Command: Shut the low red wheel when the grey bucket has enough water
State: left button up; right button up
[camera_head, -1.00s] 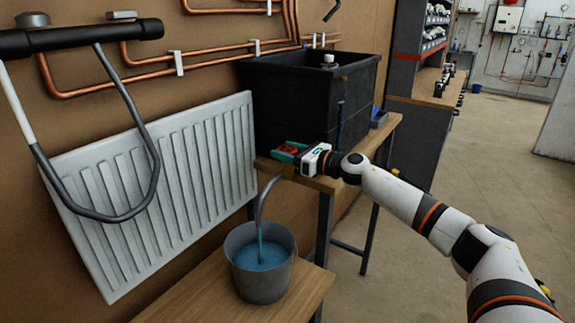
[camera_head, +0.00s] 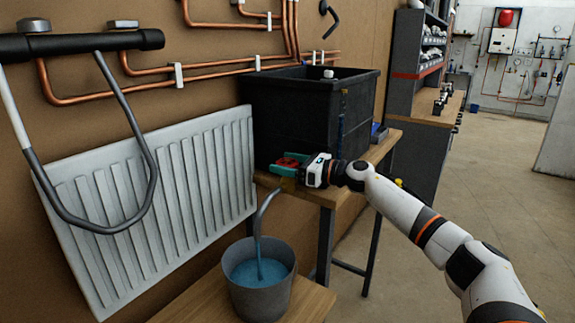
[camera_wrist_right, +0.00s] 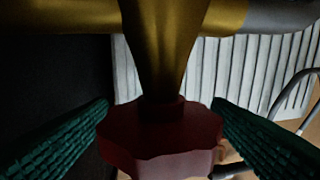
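The low red wheel (camera_head: 291,161) is on a valve at the foot of the black tank. In the right wrist view the wheel (camera_wrist_right: 160,140) is dark red, below a brass valve body (camera_wrist_right: 180,40). My right gripper (camera_head: 292,164) has its green fingers on either side of the wheel, against its rim, and looks shut on it. The grey bucket (camera_head: 262,301) stands upright on a low wooden bench. A stream runs from a bent grey spout (camera_head: 262,208) into the blue water (camera_head: 258,272), which lies below the rim. My left gripper is not in view.
The black tank (camera_head: 300,120) stands on a wooden table (camera_head: 378,147). A white radiator (camera_head: 160,195) is on the brown wall at left, with copper pipes (camera_head: 210,75) above and a black bar with a grey tube in front. The floor at right is clear.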

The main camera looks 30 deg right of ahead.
jog(key=shift+s+d+f+b, duration=0.15)
jog(key=shift+s+d+b, duration=0.15)
jog(key=shift+s, duration=0.1)
jog(key=b+v, duration=0.5)
jog(key=v, duration=0.6)
jog(key=shift+b, duration=0.3)
